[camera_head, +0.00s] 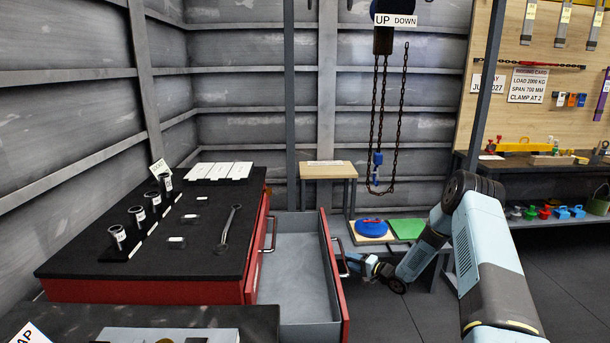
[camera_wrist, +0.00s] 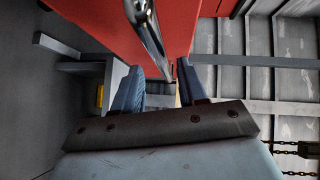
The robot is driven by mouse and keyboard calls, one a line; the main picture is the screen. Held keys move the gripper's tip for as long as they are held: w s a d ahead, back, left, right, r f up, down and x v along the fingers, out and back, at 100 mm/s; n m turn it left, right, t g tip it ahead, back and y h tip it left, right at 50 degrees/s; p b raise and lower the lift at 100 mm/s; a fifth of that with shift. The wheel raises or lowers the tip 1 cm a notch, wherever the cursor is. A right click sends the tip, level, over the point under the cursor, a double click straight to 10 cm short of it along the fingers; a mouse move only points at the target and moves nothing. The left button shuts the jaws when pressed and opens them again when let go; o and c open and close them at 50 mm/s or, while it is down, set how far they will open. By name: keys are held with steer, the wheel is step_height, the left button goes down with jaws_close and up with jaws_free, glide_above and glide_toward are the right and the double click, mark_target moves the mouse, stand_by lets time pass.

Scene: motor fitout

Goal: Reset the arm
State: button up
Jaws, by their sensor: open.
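My gripper (camera_head: 350,262) is low at the right, beside the front of the pulled-out red drawer (camera_head: 333,270). In the wrist view my gripper (camera_wrist: 159,66) is open, its two blue-grey fingers apart. The drawer's chrome handle (camera_head: 341,258) is close to the fingertips in the head view. In the wrist view the handle (camera_wrist: 146,28) runs down toward the gap between the fingers; I cannot tell how deep it lies between them. My arm reaches down from the right, bent at the elbow.
The drawer looks empty and sticks out from the black-topped cabinet (camera_head: 195,262), which bears sockets and a wrench (camera_head: 229,228). A hoist chain (camera_head: 375,120) hangs at the back. A blue round object (camera_head: 371,227) and green mat (camera_head: 407,228) lie behind my arm. Floor at right is clear.

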steer(key=x, duration=0.4)
steer(key=shift+w+a, duration=0.2)
steer(key=shift+r, duration=0.15)
